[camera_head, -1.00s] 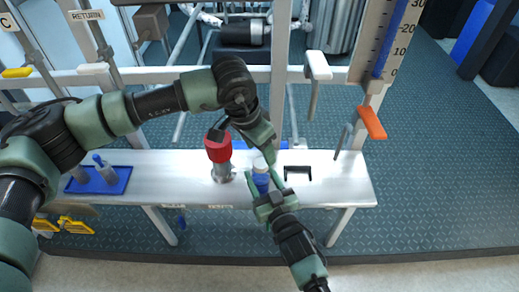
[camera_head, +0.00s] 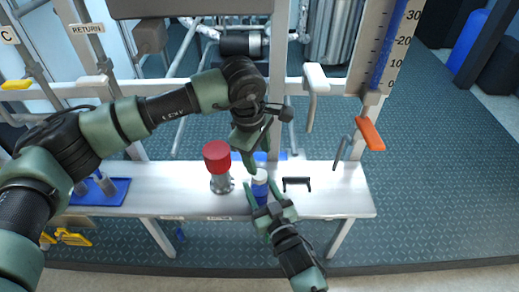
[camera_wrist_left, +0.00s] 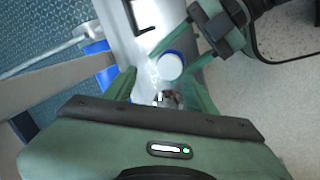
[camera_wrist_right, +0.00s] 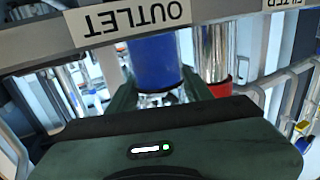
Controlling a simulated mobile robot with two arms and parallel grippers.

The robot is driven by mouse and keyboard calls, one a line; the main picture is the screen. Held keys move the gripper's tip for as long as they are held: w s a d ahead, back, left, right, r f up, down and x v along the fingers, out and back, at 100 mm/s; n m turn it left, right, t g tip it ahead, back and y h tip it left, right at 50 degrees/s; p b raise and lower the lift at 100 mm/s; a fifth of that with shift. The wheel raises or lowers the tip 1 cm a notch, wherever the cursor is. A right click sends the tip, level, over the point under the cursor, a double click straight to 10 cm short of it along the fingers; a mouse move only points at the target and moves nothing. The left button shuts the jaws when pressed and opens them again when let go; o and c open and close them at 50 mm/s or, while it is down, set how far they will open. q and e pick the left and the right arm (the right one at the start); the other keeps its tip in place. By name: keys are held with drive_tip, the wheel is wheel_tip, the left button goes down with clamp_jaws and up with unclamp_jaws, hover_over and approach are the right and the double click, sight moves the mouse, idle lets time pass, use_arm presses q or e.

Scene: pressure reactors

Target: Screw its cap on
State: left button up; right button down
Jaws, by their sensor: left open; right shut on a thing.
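A blue bottle with a round white top (camera_head: 260,176) is upright at the bench's front edge. The left wrist view shows its white disc (camera_wrist_left: 170,65) with a blue rim. I cannot tell whether the disc is a seated cap. My right gripper (camera_head: 262,194) is shut around the bottle's blue body, which also shows between the fingers in the right wrist view (camera_wrist_right: 155,60). My left gripper (camera_head: 257,158) is open, pointing down just above and behind the white top. Its fingers are apart and empty.
A red-topped metal vessel (camera_head: 217,158) stands close to the left of the bottle. A black bracket (camera_head: 297,184) lies to the right on the bench (camera_head: 340,190). A blue tray (camera_head: 85,193) holds containers at the left. A rail and valves stand behind.

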use_arm(q)
drive_tip(key=n, duration=0.4)
drive_tip(key=shift+r+n, duration=0.1)
drive_tip(key=shift+n, duration=0.3)
drive_tip(key=n, duration=0.4)
drive_tip(key=shift+r+n, duration=0.15)
drive_tip(key=shift+n, duration=0.25)
drive_tip(key=n, duration=0.4)
drive_tip(key=shift+d+r+n+y, duration=0.1)
drive_tip(key=shift+n+y, duration=0.2)
drive_tip(key=n, duration=0.4)
drive_tip(key=shift+r+g, duration=0.15)
drive_tip(key=shift+g, duration=0.15)
drive_tip(key=n, duration=0.5)
drive_tip(key=shift+r, duration=0.1)
drive_tip(key=n, duration=0.4)
drive_tip(key=shift+s+r+n, duration=0.1)
drive_tip(key=shift+r+n, duration=0.05)
drive_tip(key=shift+n, duration=0.25)
drive_tip(key=n, duration=0.4)
drive_tip(key=shift+r+g+y, duration=0.1)
drive_tip(key=shift+g+y, duration=0.2)
drive_tip(key=n, duration=0.5)
drive_tip(key=shift+s+r, duration=0.1)
drive_tip(key=shift+r, duration=0.05)
